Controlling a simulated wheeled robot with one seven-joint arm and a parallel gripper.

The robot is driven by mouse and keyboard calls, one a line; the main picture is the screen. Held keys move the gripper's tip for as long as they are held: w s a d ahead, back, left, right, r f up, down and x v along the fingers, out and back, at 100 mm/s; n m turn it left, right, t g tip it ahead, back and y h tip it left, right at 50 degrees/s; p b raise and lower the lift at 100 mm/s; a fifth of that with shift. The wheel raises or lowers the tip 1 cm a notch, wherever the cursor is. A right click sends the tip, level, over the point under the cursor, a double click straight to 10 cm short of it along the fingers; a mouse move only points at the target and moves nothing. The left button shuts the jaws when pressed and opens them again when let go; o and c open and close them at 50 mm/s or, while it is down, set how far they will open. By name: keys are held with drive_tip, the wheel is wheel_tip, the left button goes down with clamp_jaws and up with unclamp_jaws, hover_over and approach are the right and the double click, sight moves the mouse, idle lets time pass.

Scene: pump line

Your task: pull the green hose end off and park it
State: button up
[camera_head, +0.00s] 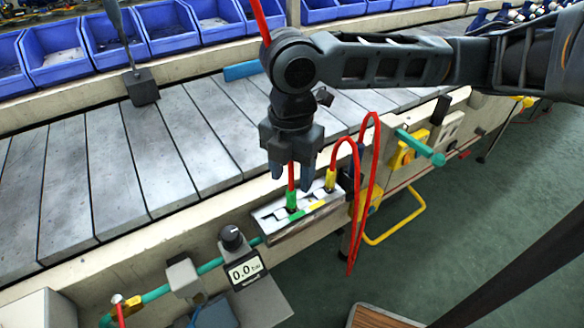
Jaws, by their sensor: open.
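The green hose end (291,200) sits upright in the left part of a grey metal block (290,232) on the front edge of the line. A red hose (291,177) runs up from it and passes behind or between my fingers; which of the two I cannot tell. My gripper (293,173) points down just above the green hose end, with its fingers apart and nothing clearly held. A yellow hose end (331,180) stands in the same block to the right, with its own red hose looping over. Which place is for parking is not clear.
A gauge (246,269) reading 0.0 bar stands left of the block. A green bar (420,148) sticks out at the right, above a yellow handle (400,226). Blue bins (56,54) line the back. The slatted conveyor (120,165) is mostly bare.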

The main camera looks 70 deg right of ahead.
sight(291, 190)
wheel_tip(291, 190, down, 8)
drive_tip(key=shift+r+b, duration=0.2)
drive_tip(key=shift+b, duration=0.2)
clamp_jaws()
idle(0.8)
